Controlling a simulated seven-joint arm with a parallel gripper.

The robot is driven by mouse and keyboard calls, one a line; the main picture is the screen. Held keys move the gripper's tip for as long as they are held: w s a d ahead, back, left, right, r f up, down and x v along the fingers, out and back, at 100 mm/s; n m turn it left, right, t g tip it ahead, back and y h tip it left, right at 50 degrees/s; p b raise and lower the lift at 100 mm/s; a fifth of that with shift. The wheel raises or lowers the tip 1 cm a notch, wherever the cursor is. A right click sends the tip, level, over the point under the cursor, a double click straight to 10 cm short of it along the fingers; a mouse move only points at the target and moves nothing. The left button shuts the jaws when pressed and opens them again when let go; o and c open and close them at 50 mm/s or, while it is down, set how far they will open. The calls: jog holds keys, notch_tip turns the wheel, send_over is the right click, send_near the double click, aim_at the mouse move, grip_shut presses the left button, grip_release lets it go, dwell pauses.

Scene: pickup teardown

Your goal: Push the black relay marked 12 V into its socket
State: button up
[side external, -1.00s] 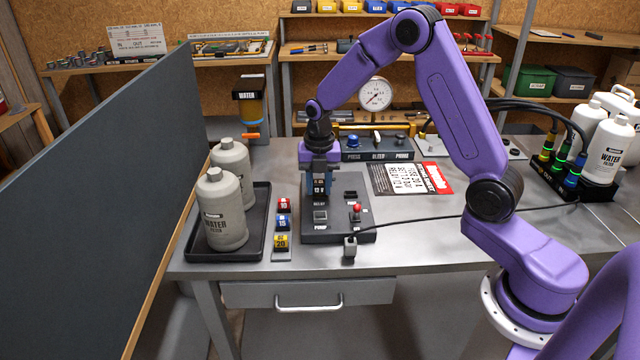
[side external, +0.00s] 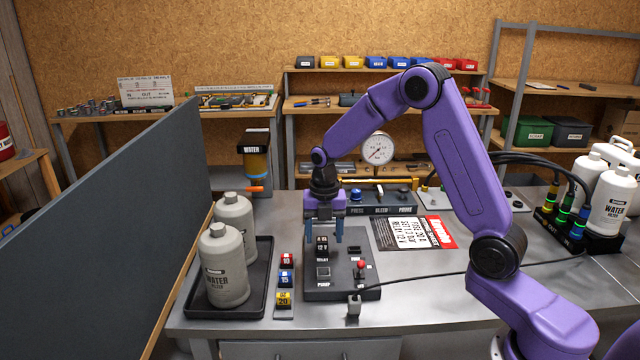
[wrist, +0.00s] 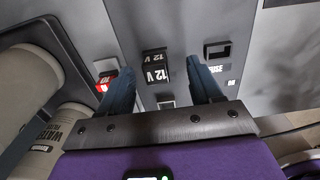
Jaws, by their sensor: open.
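The black relay marked 12 V (side external: 322,243) stands upright at the RELAY position of the dark control panel (side external: 340,291). In the wrist view the relay (wrist: 155,67) shows its 12 V marking and sits between the fingers. The socket is hidden under it, and I cannot tell how deep it is seated. My gripper (side external: 323,238) is open, pointing down, with one blue finger on each side of the relay. In the wrist view my gripper (wrist: 162,76) shows a gap between the fingers and the relay.
Red, blue and yellow fuses (side external: 286,278) stand in a strip left of the panel. Grey water filter bottles (side external: 224,265) stand in a black tray (side external: 258,300). A red-topped switch (side external: 361,268) and a cable plug (side external: 354,307) are close on the right.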

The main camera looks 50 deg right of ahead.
notch_tip(320, 180, up, 15)
jog(key=a, duration=0.1)
jog(key=shift+t, duration=0.3)
jog(key=shift+a+r, duration=0.1)
jog(key=shift+r, duration=0.05)
jog(key=shift+c, duration=1.2)
jog(key=shift+r, duration=0.1)
jog(key=c, duration=0.5)
jog(key=shift+m, duration=0.5)
grip_shut()
jog(key=n, duration=2.4)
send_over(322, 239)
notch_tip(322, 239, down, 7)
jog(key=m, duration=0.4)
jog(key=shift+f+m, duration=0.2)
jog(key=shift+m, duration=0.1)
jog(key=shift+f, duration=3.4)
